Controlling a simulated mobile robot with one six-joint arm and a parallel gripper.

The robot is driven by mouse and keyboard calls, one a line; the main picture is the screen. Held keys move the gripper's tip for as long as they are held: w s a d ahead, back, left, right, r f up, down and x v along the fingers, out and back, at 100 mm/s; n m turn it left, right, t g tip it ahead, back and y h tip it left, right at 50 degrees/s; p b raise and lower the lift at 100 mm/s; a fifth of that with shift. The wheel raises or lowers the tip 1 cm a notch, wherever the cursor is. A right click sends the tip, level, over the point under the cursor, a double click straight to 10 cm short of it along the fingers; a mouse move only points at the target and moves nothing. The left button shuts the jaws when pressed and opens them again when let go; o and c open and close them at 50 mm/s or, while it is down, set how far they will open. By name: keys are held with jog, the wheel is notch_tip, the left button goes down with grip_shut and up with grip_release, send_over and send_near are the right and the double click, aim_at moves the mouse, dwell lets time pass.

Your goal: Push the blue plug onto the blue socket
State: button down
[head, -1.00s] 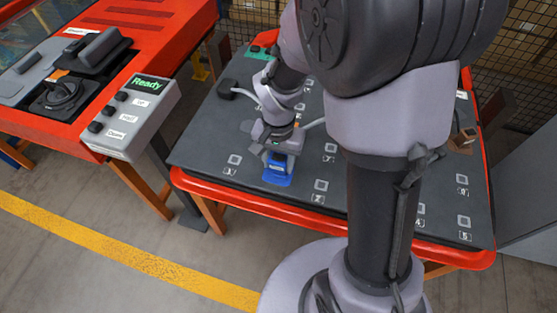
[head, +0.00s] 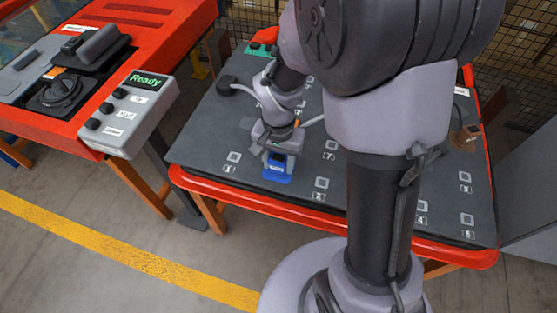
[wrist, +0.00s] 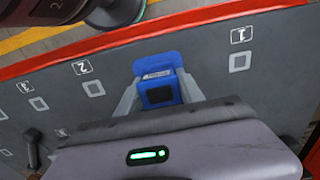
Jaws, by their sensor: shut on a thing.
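My gripper (head: 277,156) is low over the front of the dark board, its fingers on either side of a blue block with a dark square face, the blue plug (wrist: 160,96). The wrist view shows the fingers (wrist: 158,101) shut on its sides. A blue piece with a pale label (wrist: 157,64), apparently the blue socket, shows right beyond the plug, between the marks 1 and 2. In the head view the blue parts (head: 277,176) overlap as one shape under the gripper. I cannot tell whether plug and socket are fully seated.
The dark board (head: 205,135) has a raised red rim (head: 250,206) and several numbered square marks. A black plug (head: 227,83) with a pale cable lies left, a brown one (head: 467,136) right. A grey button box (head: 130,113) reading "Ready" stands beside the red machine (head: 150,50).

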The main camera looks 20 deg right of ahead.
dwell(0.4)
jog(key=c, duration=0.7)
grip_release()
jog(key=shift+o, duration=0.2)
notch_tip(320, 180, up, 17)
jog(key=p, duration=0.8)
jog(key=shift+r, duration=0.2)
